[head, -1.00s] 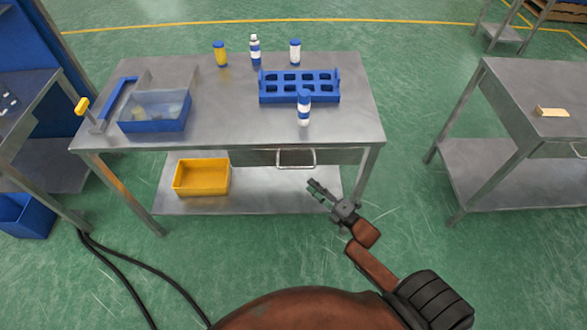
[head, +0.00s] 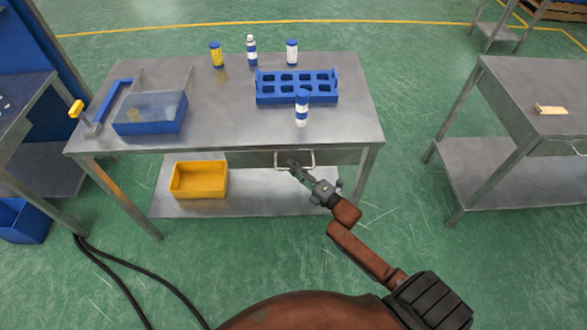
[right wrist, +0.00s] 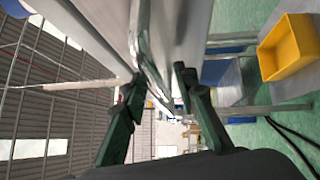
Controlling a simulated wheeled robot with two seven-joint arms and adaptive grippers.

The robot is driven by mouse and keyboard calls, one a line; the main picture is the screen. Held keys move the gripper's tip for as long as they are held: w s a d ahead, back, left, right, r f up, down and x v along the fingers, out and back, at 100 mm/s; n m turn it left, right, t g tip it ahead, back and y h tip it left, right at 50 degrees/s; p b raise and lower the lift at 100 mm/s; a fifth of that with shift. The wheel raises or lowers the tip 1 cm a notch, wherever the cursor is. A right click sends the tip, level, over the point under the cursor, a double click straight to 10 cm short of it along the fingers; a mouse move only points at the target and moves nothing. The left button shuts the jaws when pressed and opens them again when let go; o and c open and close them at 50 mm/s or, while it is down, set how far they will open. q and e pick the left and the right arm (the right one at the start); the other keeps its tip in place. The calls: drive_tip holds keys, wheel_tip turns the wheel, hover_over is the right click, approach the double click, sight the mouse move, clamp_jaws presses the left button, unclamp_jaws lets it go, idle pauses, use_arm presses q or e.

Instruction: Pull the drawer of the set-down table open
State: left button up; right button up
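The middle grey metal table (head: 215,130) has a shallow drawer (head: 345,157) under its top, and the drawer front looks flush with the table. A pale metal bar handle (head: 311,158) is on the drawer front. My right gripper (head: 293,164) is at the left part of this handle in the head view. In the right wrist view its two fingers (right wrist: 160,72) are apart, with a metal bar or edge between or close to them. I cannot tell whether they touch the handle. My left gripper is not in view.
A yellow bin (head: 200,194) sits on the lower shelf (head: 262,205). On top are a blue rack (head: 296,97), a blue bin (head: 149,127) and several bottles, one (head: 302,118) near the front edge. A second table (head: 505,85) with a drawer stands at the right. Floor in front is clear.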

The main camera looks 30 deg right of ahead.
clamp_jaws()
idle(0.6)
